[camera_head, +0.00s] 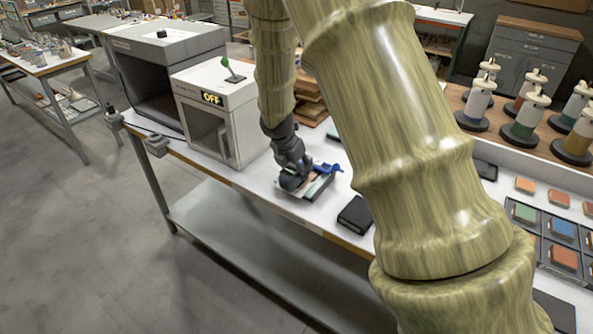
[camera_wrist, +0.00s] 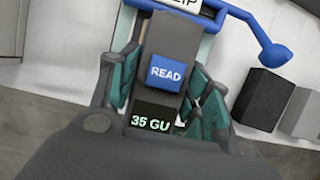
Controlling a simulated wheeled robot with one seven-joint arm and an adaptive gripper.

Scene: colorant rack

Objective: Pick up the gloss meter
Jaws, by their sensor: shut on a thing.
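The gloss meter (camera_wrist: 167,49) is a dark grey block with a blue READ button and a small display showing 35 GU. It sits between the teal-padded fingers of my gripper (camera_wrist: 160,90), which is shut on it. In the head view my gripper (camera_head: 295,178) is low over the white bench top, and the meter is mostly hidden by it. A blue clip-like part (camera_wrist: 262,32) shows beyond the meter in the wrist view, beside a white label partly cut off at the top edge. I cannot tell whether the meter touches the surface below.
A black box (camera_head: 355,214) lies on the bench to the right of my gripper. A white cabinet marked OFF (camera_head: 215,115) stands to the left. Colour swatches (camera_head: 558,235) and colorant canisters (camera_head: 528,115) are at the right. The bench's front edge is close.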

